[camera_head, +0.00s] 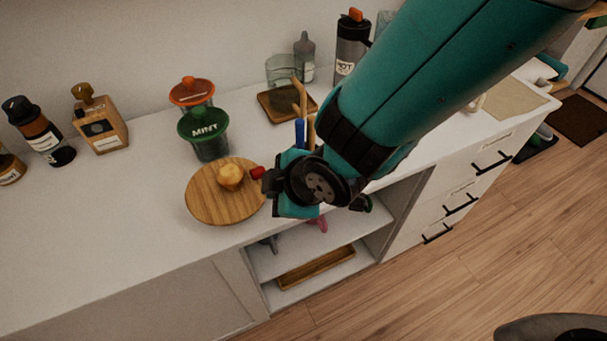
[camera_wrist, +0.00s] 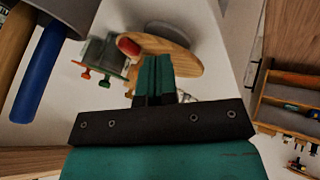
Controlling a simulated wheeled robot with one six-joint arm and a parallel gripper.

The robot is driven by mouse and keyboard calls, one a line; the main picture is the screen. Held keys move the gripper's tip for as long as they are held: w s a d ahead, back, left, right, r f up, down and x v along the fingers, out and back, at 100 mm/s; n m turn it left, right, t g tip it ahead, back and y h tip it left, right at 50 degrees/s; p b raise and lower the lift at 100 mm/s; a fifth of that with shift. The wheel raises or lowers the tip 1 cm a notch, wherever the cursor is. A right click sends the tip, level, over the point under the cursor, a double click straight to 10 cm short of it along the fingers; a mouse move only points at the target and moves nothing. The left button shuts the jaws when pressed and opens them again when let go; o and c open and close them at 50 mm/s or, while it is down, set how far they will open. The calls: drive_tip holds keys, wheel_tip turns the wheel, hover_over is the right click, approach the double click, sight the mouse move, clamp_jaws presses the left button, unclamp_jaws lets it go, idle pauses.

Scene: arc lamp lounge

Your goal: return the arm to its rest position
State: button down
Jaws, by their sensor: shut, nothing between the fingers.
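My gripper shows in the wrist view with its two teal fingers (camera_wrist: 155,72) together and nothing between them. In the head view my arm reaches in from the upper right, and its teal and black wrist end hangs over the counter's front edge, just right of a round wooden board (camera_head: 213,207). The fingertips cannot be made out clearly there. The board also shows beyond the fingers in the wrist view (camera_wrist: 183,60). A yellowish lump (camera_head: 230,176) sits on the board. A small red piece (camera_head: 257,172) shows between the board and my wrist.
A green MINT jar (camera_head: 204,140) and an orange-lidded jar (camera_head: 191,91) stand behind the board. Bottles (camera_head: 101,123) stand left. A black flask (camera_head: 352,45) and utensils (camera_head: 300,98), partly hidden, are behind my arm. An open shelf holds a wooden tray (camera_head: 315,268).

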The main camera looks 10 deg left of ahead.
drive_tip(key=s+d+r+m+g, duration=0.1)
drive_tip(key=s+d+r+m, duration=0.2)
drive_tip(key=d+r, duration=0.3)
drive_tip(key=s+d+r+m+g+h+p, duration=0.1)
drive_tip(key=s+d+r+m, duration=0.2)
drive_tip(key=d+r+m, duration=0.2)
drive_tip(key=s+d+r+m+g+h+p, duration=0.1)
drive_tip(key=s+d+r+m+g, duration=0.1)
drive_tip(key=d+r+m, duration=0.3)
drive_tip(key=s+d+r, duration=0.1)
drive_tip(key=d+r, duration=0.3)
drive_tip(key=d, duration=0.3)
